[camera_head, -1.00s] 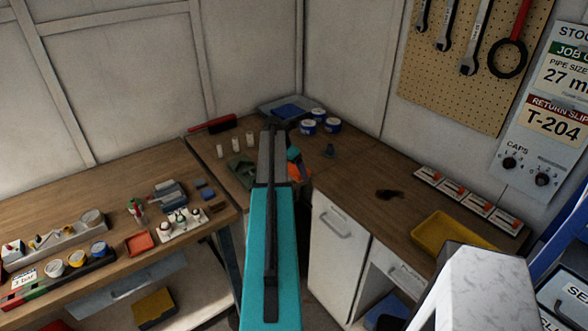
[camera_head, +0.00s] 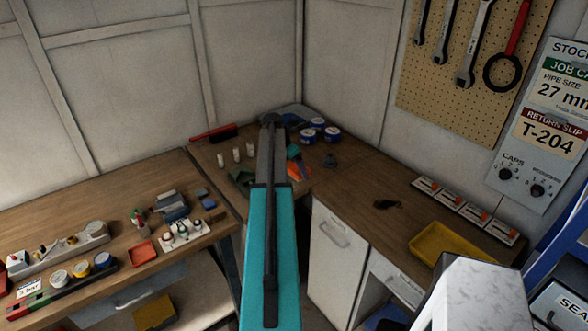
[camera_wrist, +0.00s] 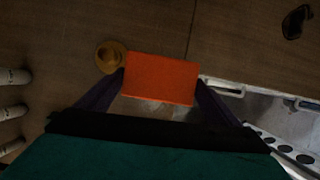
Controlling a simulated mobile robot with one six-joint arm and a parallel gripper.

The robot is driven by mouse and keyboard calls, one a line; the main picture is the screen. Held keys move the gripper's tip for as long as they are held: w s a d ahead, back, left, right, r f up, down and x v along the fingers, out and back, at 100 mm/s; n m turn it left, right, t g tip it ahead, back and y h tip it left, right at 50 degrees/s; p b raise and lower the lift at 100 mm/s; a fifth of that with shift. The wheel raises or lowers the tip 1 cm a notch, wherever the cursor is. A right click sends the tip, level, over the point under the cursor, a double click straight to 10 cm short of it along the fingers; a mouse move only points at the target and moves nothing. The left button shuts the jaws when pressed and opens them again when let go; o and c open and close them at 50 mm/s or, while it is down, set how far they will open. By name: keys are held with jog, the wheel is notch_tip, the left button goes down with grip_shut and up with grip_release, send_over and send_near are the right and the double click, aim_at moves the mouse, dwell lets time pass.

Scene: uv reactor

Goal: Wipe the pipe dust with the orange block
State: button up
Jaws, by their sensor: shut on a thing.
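The orange block (camera_wrist: 161,78) is held between the two dark fingers of my gripper (camera_wrist: 162,86), seen in the wrist view over a brown wooden bench top. A bit of orange also shows beside my arm in the head view (camera_head: 293,170); my arm hides most of the gripper there. A dark, irregular patch (camera_head: 388,204) lies on the right bench, apart from the gripper; I cannot tell whether it is the dust. No pipe is clearly visible.
White cylinders (camera_head: 237,155) stand left of my arm. Blue-and-white tins (camera_head: 312,130) stand in the back corner. A small dark object (camera_head: 329,160) is right of my arm. A yellow tray (camera_head: 450,244) lies on the right bench. A round tan object (camera_wrist: 110,56) sits beside the block.

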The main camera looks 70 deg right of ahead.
dwell(0.3)
jog(key=shift+r, duration=1.55)
jog(key=shift+a, duration=0.1)
